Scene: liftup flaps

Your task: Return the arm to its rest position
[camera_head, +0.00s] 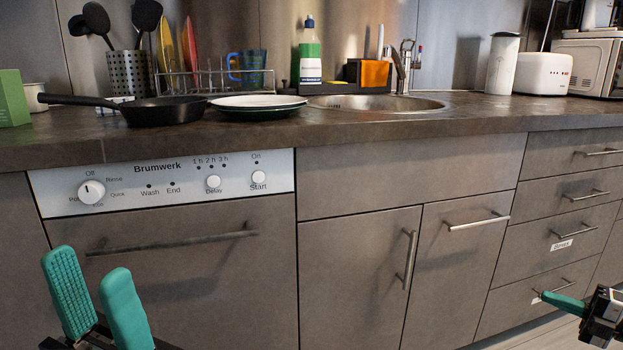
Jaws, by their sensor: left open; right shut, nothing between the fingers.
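My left gripper (97,300) is at the lower left, in front of the dishwasher door (190,285). Its two teal fingers point up and stand apart with nothing between them. My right gripper (560,303) is at the lower right edge, in front of the lower drawers (530,310). Its teal fingers point left and look closed together, with nothing held. Most of both arms is out of view.
A dishwasher panel (160,181) with knobs sits under the dark counter (400,126). A black pan (165,111), plates (257,102), a sink (375,103) and a white toaster (542,73) are on top. Bar handles (409,258) stick out from the cabinets.

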